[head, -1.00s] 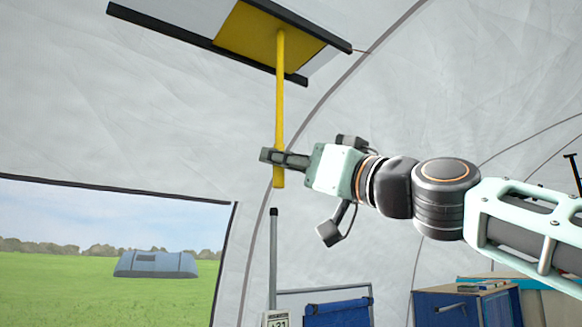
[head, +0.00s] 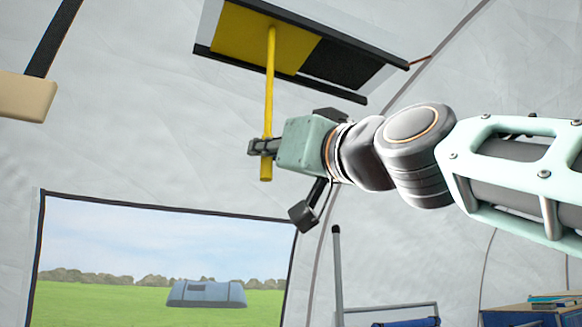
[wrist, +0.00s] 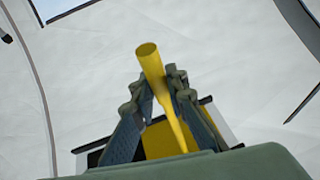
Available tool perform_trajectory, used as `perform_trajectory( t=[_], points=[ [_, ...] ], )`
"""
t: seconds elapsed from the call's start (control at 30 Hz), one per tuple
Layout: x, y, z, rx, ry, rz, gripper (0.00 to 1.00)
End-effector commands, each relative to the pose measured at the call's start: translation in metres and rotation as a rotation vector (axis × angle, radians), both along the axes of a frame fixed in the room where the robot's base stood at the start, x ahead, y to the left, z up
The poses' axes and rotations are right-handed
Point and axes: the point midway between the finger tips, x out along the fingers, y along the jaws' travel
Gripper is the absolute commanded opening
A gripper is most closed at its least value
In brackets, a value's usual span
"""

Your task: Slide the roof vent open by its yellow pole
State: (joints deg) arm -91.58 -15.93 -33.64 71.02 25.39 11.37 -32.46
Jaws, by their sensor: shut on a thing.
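The roof vent is a yellow panel (head: 245,38) in a black-edged frame (head: 325,30) on the tent ceiling. A dark opening (head: 345,68) shows to the right of the panel. The yellow pole (head: 269,90) hangs down from the panel. My gripper (head: 262,147) is shut on the pole near its lower end, with a short stub showing below the fingers. In the wrist view the pole (wrist: 152,62) runs between the two fingers (wrist: 155,100), and the vent panel shows partly behind them.
A beige box-like object (head: 25,97) hangs at the upper left. A grey post (head: 338,270), a blue chair (head: 405,322) and a blue cabinet (head: 530,315) stand low at the right.

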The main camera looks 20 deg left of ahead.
Motion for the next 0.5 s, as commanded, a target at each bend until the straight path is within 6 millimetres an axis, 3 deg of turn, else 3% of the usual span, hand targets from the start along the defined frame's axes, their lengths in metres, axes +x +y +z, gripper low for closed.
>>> perform_trajectory(
  t=[0.37, 0.4, 0.5],
  points=[
    [-0.0034, 0.004, -0.0016, -0.003, 0.002, 0.008, 0.0],
    [-0.0034, 0.0042, -0.0017, -0.003, 0.002, 0.008, 0.16],
    [-0.0033, 0.0039, -0.0014, -0.003, 0.002, 0.008, 0.27]
  ],
)
